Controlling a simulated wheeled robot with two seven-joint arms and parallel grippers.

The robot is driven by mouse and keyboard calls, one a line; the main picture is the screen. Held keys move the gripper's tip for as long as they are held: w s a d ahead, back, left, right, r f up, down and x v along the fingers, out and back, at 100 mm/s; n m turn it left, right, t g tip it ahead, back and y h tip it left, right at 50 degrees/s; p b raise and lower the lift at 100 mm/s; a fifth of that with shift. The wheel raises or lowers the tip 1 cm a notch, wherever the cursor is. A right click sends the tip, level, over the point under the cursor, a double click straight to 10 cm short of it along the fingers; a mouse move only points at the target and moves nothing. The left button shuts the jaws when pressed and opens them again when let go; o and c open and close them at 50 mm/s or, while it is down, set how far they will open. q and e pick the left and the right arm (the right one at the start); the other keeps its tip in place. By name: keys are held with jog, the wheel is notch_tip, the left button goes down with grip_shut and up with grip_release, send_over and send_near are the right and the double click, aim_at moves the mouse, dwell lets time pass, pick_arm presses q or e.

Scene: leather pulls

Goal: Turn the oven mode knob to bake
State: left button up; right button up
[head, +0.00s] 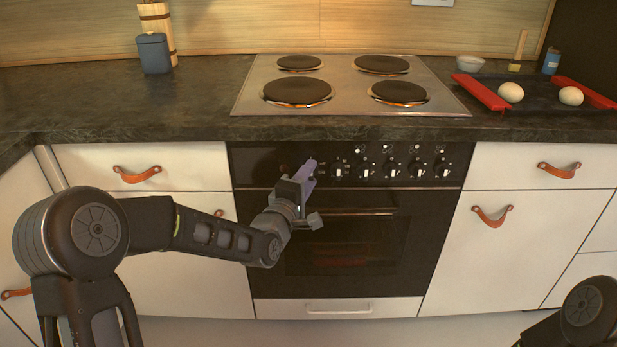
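A row of several round knobs runs along the black control panel (456,155) of the oven. The leftmost clearly visible knob (338,170) stands just right of my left gripper; the other knobs (390,169) continue to the right. The markings are too small to read, so I cannot tell which knob is the mode knob. My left gripper (307,170) is in front of the panel's left part, its purple-tinted fingers pointing up and hiding some of the panel. I cannot tell whether they are apart, shut or touching a knob. My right gripper is out of view.
The oven door has a horizontal handle (362,211) below the panel. A cooktop (345,102) with several hotplates lies above. White drawers with leather pulls (137,174) flank the oven. A tray with red handles (481,92) and eggs (511,92) sits on the counter at right.

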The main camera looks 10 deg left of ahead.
pick_arm(q)
grip_shut()
jog(key=shift+m, duration=0.3)
jog(key=m, duration=0.1)
jog(key=m+g+p, duration=0.1)
jog(key=shift+d+r+m+y, duration=0.1)
jog(key=shift+r+m+y, duration=0.2)
jog(key=shift+m, duration=0.1)
jog(key=shift+r+m+g+y+p, duration=0.1)
jog(key=shift+m+g+y+p, duration=0.2)
jog(key=shift+m+g+p, duration=0.5)
jog(key=shift+w+d+m+g+y+p, duration=0.1)
jog(key=shift+m+g+y+p, duration=0.3)
jog(key=shift+m+y+p, duration=1.6)
jog(key=shift+d+m+g+y+p, duration=0.15)
jog(key=shift+m+g+y+p, duration=0.35)
jog(key=shift+m+p, duration=2.95)
jog(key=shift+w+d+m+g+y+p, duration=0.2)
jog(key=shift+m+y+p, duration=0.85)
jog(key=shift+p, duration=3.55)
jog(key=shift+s+a+y, duration=0.1)
jog(key=shift+s+y, duration=0.05)
jog(key=shift+y, duration=0.1)
